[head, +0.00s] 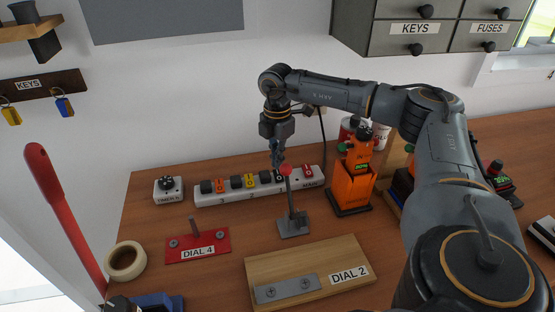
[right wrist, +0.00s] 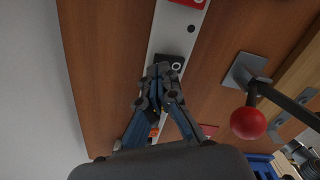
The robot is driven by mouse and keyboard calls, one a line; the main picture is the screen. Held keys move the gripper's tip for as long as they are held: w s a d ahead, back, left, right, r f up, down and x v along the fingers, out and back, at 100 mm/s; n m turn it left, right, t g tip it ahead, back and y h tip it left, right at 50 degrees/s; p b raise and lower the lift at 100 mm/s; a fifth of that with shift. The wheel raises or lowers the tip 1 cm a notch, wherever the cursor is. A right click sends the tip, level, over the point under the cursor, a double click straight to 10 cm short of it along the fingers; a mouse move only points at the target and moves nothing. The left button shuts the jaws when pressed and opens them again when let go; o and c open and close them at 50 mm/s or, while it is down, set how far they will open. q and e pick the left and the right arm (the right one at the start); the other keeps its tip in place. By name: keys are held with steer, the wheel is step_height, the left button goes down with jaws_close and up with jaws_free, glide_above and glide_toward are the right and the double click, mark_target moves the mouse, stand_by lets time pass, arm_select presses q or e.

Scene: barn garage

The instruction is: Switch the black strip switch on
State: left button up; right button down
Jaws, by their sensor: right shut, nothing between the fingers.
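A white power strip (head: 230,197) lies along the back of the wooden bench, with several sockets and coloured switches. The black switch (head: 280,177) sits left of the red MAIN switch (head: 307,171). In the right wrist view the black switch (right wrist: 176,64) shows a white ring mark on the end toward the red switch. My right gripper (head: 276,163) is shut and empty, pointing down at the black switch. In the right wrist view its fingertips (right wrist: 160,72) overlap the switch's near end; I cannot tell whether they touch. My left gripper is not in view.
A grey lever with a red ball (head: 286,170) stands just in front of the strip, close to my right gripper. An orange device (head: 353,185) stands to the right. The DIAL 4 plate (head: 198,246) and DIAL 2 board (head: 310,262) lie nearer.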

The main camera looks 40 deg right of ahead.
mark_target(277, 171)
steer(key=shift+f+b, duration=0.75)
steer(key=shift+f, duration=0.45)
stand_by(0.8)
steer(key=shift+s, duration=0.1)
steer(key=shift+r+p, duration=2.9)
steer(key=shift+r, duration=0.65)
steer(key=shift+f, duration=0.1)
